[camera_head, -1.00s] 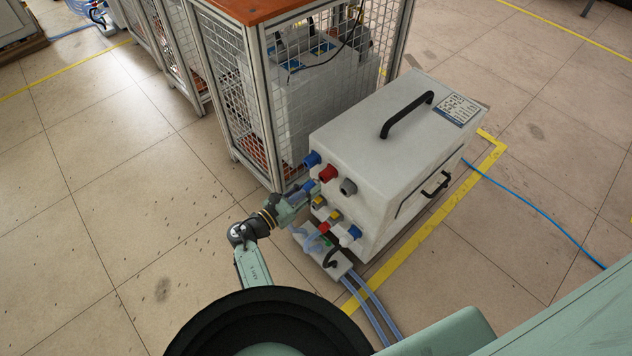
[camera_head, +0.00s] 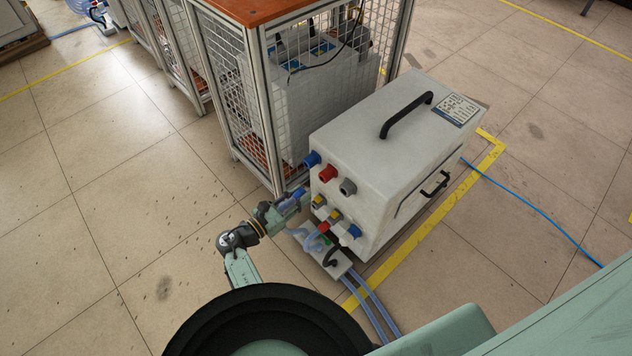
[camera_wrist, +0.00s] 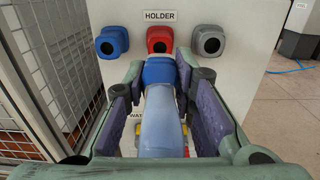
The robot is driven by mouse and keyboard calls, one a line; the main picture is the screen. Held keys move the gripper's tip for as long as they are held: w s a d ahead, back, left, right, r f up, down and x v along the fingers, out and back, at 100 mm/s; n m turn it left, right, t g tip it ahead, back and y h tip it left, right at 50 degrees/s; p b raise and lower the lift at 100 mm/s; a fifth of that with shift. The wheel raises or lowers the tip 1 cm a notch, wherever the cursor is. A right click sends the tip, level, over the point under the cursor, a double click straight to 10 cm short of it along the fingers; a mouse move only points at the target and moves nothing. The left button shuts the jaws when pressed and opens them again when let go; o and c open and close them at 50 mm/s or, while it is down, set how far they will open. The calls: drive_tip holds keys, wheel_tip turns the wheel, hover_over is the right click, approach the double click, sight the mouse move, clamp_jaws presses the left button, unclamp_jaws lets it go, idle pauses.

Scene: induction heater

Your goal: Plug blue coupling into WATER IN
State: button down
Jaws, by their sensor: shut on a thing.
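My gripper (camera_wrist: 160,92) is shut on the blue coupling (camera_wrist: 160,72), which sits at the end of a pale blue hose (camera_wrist: 161,122). In the head view, my gripper (camera_head: 292,204) and the blue coupling (camera_head: 299,194) are in front of the left part of the heater's port panel. In the wrist view the coupling points at the panel, below the HOLDER label, overlapping the lower part of the red holder (camera_wrist: 160,39). Part of a WATER label (camera_wrist: 136,116) shows below, but the hose and fingers hide the rest and its port.
The blue holder (camera_wrist: 112,41) and grey holder (camera_wrist: 209,41) look empty. Yellow ports (camera_head: 319,201) sit lower on the grey heater box (camera_head: 380,135). A red coupling (camera_head: 323,227) on a hose is below them. A mesh cage (camera_head: 228,85) stands close at the left.

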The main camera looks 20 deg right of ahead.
drive_tip(key=shift+a, duration=0.1)
drive_tip(key=w+a+f+b, duration=0.1)
drive_tip(key=a+f+b, duration=0.1)
drive_tip(key=f+b, duration=0.65)
drive_tip(key=w+a+f+b, duration=0.2)
drive_tip(key=f+b, duration=0.2)
drive_tip(key=f, duration=0.9)
drive_tip(key=b+x, duration=0.1)
drive_tip(key=x, duration=0.6)
drive_tip(key=shift+d, duration=0.3)
drive_tip(key=shift+s, duration=0.1)
drive_tip(key=shift+d+f+b, duration=0.2)
drive_tip(key=shift+d+b, duration=0.45)
drive_tip(key=shift+b, duration=0.05)
idle(1.1)
drive_tip(key=c, duration=1.3)
unclamp_jaws()
